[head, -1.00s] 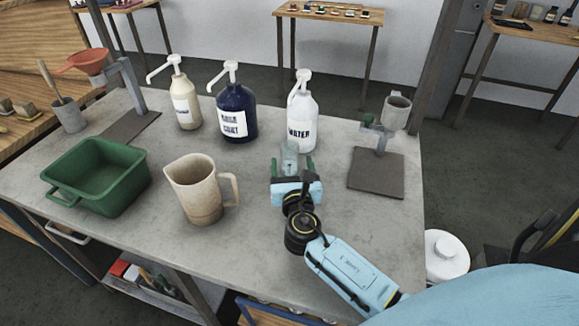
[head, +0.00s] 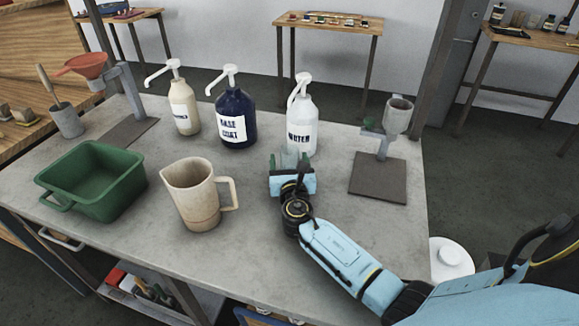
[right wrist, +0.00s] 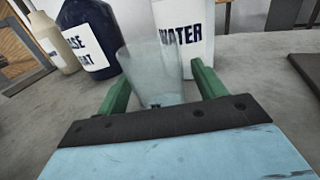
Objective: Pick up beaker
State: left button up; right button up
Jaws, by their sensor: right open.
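The beaker is a clear, see-through cup (right wrist: 152,75) in the right wrist view, standing upright on the table in front of the water bottle. It shows faintly in the head view (head: 290,160), partly hidden behind my right gripper. My right gripper (head: 291,160) is open, low over the table. In the right wrist view its green fingers (right wrist: 160,88) stand on either side of the beaker's lower part, with a visible gap at least on the right. The beaker's base is partly hidden by the gripper body. My left gripper is not in view.
The white WATER bottle (head: 301,125) stands close behind the beaker, with a BASE COAT bottle (head: 235,120) to its left. A beige pitcher (head: 195,195) and a green tub (head: 95,183) stand left. A stand with a grey cup (head: 397,117) is right.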

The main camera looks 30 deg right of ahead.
jog(key=c, duration=1.2)
jog(key=shift+o, duration=0.2)
jog(key=shift+r, duration=0.15)
